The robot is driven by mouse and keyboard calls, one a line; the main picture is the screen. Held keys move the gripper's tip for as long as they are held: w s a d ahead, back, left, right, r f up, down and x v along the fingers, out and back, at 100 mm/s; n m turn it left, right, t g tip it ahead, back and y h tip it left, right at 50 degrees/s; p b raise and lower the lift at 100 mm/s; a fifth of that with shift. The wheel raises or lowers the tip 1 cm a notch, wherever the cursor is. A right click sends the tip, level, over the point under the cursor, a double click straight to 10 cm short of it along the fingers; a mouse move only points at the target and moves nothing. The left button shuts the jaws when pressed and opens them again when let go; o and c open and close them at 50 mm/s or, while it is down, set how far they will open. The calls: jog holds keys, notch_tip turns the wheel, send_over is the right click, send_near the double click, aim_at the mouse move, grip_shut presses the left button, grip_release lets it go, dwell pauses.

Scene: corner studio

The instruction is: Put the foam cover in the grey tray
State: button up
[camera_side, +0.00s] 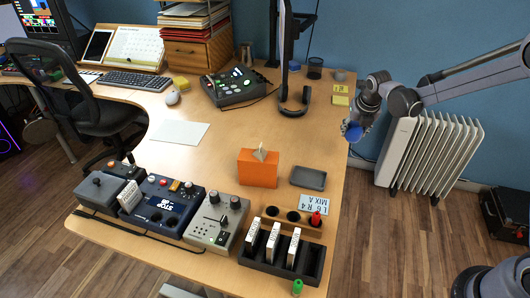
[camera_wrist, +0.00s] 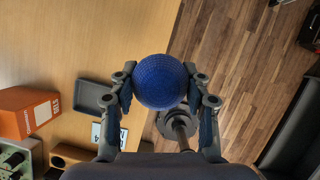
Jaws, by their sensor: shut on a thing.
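The foam cover is a round, textured blue ball (camera_side: 353,132). My gripper (camera_side: 356,127) is shut on it and holds it in the air near the table's right edge. In the wrist view the foam cover (camera_wrist: 160,82) sits between the two fingers of my gripper (camera_wrist: 161,88), one on each side. The grey tray (camera_side: 308,178) is a small, shallow, dark rectangle lying on the table, and it looks empty. It is toward the front and left of my gripper in the side view. The tray also shows in the wrist view (camera_wrist: 94,95), left of the foam cover and apart from it.
A label card (camera_side: 314,205), a red-topped item (camera_side: 316,219) and a black rack (camera_side: 282,260) with white cartridges are in front. Table behind the tray is clear. A white radiator (camera_side: 428,152) stands beyond the right edge.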

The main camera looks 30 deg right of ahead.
jog(key=s+a+n, duration=0.1)
jog(key=s+a, duration=0.4)
send_over(308, 176)
jog(key=s, duration=0.2)
jog(key=shift+n, duration=0.3)
jog(key=f, duration=0.7)
jog(key=shift+w+a, duration=0.2)
jog(key=shift+a, duration=0.15)
jog(key=shift+f, duration=2.05)
jog(key=shift+f, duration=0.15)
jog(key=o, duration=0.7)
jog(key=shift+o, duration=0.2)
